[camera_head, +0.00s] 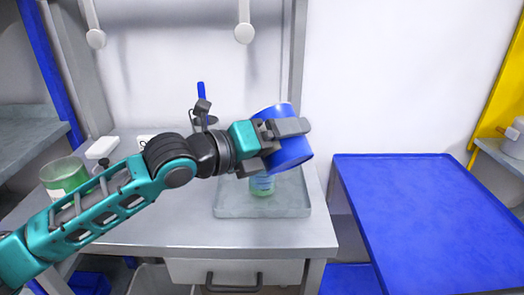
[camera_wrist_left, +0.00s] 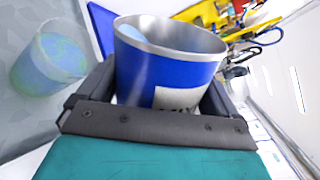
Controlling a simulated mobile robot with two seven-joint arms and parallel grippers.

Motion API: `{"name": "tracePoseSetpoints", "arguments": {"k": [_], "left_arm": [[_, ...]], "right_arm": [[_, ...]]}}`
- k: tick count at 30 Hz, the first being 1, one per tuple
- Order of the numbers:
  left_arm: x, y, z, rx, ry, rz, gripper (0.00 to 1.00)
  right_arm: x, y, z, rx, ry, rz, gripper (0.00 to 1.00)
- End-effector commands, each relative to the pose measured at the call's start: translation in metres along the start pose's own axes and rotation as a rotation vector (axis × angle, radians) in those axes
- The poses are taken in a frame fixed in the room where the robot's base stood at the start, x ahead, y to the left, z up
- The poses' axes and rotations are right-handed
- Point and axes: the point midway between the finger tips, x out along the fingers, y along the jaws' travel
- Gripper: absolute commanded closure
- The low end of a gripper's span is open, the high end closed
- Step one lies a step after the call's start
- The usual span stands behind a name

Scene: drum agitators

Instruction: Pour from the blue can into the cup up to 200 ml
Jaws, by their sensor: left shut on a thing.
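My left gripper (camera_head: 276,148) is shut on the blue can (camera_head: 291,153), one finger on either side. The can is held tilted in the air above the tray. In the left wrist view the can (camera_wrist_left: 165,75) shows its open metal rim, a white label and a pale blue patch inside, perhaps liquid. The greenish see-through cup (camera_head: 262,186) stands upright on the tray just below the can, partly hidden by the can and gripper. The cup also shows in the left wrist view (camera_wrist_left: 48,62). Its level is too small to read, and no stream is clear. My right gripper is not in view.
The grey tray (camera_head: 230,208) lies on the metal bench (camera_head: 170,232). A green container (camera_head: 64,174) and a white block (camera_head: 102,147) stand at the left. A blue-topped table (camera_head: 425,205) at the right is bare.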

Motion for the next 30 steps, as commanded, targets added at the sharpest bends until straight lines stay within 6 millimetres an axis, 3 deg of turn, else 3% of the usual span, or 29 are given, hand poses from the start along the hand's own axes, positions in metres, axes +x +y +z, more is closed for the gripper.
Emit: {"name": "tracePoseSetpoints", "arguments": {"k": [30], "left_arm": [[0.0003, 0.0006, -0.0005, -0.06, 0.011, -0.002, 0.56]], "right_arm": [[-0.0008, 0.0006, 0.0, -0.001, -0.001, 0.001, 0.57]]}}
